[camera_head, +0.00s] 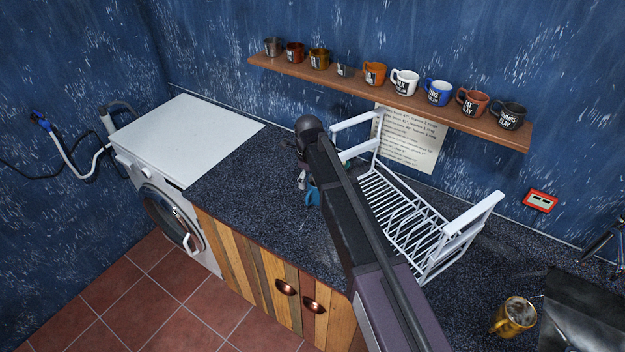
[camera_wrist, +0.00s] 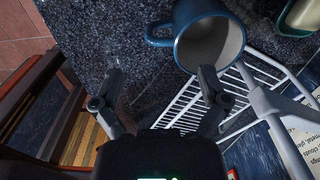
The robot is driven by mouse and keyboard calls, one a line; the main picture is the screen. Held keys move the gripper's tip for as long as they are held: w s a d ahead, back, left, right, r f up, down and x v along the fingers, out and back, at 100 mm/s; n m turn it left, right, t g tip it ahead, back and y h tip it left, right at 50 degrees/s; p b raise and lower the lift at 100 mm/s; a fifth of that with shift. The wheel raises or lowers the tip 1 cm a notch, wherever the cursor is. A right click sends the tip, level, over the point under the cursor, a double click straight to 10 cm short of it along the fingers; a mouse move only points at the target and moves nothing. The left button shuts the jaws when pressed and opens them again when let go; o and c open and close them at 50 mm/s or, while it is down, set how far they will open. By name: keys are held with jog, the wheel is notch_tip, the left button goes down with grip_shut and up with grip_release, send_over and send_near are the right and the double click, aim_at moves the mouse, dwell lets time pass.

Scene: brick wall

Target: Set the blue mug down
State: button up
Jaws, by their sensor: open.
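A blue mug (camera_wrist: 184,47) with a pale inside shows at the top of the wrist view, its handle pointing left. It appears to stand upright on the dark speckled counter (camera_wrist: 85,40). In the head view a small part of the blue mug (camera_head: 312,197) shows beside my arm, which hides the rest. My gripper (camera_wrist: 161,73) is open, with nothing between its fingers. The right fingertip overlaps the mug's near edge in the wrist view; I cannot tell whether they touch. In the head view my gripper (camera_head: 302,181) is mostly hidden by my arm.
A white dish rack (camera_head: 395,215) stands right of the mug. A wall shelf (camera_head: 395,96) holds several mugs, including another blue one (camera_head: 438,93). A yellow mug (camera_head: 514,316) stands near the sink. A washing machine (camera_head: 185,135) is left. The counter's left part is clear.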

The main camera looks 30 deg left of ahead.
notch_tip(320, 180, up, 6)
jog(key=p, duration=0.5)
jog(key=shift+r+p, duration=0.2)
jog(key=shift+p, duration=0.15)
dwell(0.4)
